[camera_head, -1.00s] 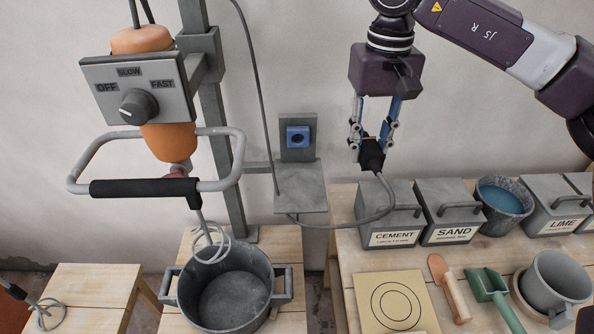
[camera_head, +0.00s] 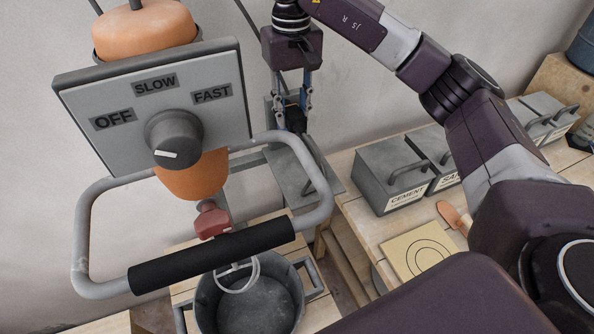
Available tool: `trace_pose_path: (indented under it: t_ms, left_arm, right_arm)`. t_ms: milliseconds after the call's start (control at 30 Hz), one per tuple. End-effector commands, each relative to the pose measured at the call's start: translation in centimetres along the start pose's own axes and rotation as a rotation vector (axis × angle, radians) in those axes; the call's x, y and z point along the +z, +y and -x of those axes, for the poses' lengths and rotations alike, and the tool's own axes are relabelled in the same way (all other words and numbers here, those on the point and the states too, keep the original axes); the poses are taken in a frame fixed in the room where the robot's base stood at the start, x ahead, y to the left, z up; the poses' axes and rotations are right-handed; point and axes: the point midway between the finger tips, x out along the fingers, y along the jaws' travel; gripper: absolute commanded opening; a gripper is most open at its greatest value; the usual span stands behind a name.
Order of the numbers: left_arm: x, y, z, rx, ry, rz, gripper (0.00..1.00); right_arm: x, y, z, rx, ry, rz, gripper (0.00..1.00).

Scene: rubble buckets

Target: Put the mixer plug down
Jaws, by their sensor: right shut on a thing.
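The mixer plug (camera_head: 296,119) is black and sits between the fingers of my right gripper (camera_head: 292,103), which is shut on it. Plug and gripper are in the upper middle of the head view, over or just in front of the grey metal shelf (camera_head: 318,182) on the mixer stand. I cannot tell whether the plug touches the shelf. The blue wall socket is hidden behind the gripper. The mixer (camera_head: 190,178) is orange, with a control panel (camera_head: 92,92) marked OFF, SLOW and FAST in front. My left gripper is not in view.
A grey bucket (camera_head: 205,312) stands below the mixer's whisk. The mixer's handle bar (camera_head: 215,262) juts out in front. On the right bench are the CEMENT box (camera_head: 372,182), the SAND box and a board with circles (camera_head: 400,252). My right arm covers much of that bench.

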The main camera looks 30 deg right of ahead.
Motion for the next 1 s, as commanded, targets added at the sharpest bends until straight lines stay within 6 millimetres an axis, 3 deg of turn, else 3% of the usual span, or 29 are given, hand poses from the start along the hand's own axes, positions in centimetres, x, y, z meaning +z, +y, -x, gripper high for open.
trace_pose_path:
  t_ms: [433, 1000]
  left_arm:
    - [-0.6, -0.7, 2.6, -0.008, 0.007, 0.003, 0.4]
    - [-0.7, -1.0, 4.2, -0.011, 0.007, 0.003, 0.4]
  right_arm:
    - [0.2, 0.0, -10.9, 0.0, -0.005, -0.001, 0.0]
    - [0.0, 0.0, -17.5, 0.0, 0.0, 0.0, 0.0]
